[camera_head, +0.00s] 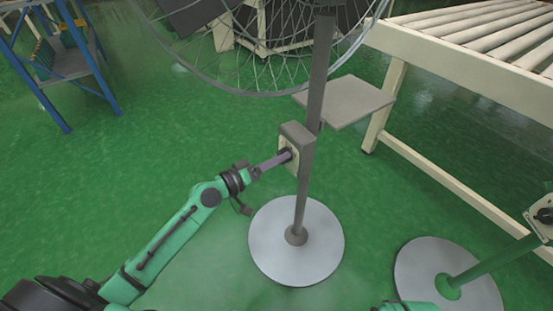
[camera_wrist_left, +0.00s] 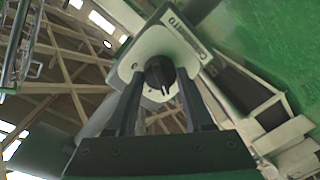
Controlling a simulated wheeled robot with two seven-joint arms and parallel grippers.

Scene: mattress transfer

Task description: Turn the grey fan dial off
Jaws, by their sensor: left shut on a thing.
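The grey fan stands in the middle of the head view, with a grey pole (camera_head: 316,80), a round grey base (camera_head: 270,235) and a wire cage (camera_head: 250,90) at the top. A control box (camera_head: 297,131) sits on the pole, with a pale plate facing left. My left gripper (camera_head: 285,157) reaches this plate from the left. In the left wrist view the black dial (camera_wrist_left: 159,72) sits on the plate (camera_wrist_left: 180,42) between the two fingers of my left gripper (camera_wrist_left: 160,88), which is shut on it. My right gripper does not show clearly.
A second stand with a green pole (camera_head: 490,262), a round base (camera_head: 425,262) and its own dial box (camera_head: 543,215) is at the lower right. A roller conveyor (camera_head: 440,50) is at the upper right. A blue rack (camera_head: 50,75) is at the upper left. Green floor lies open left.

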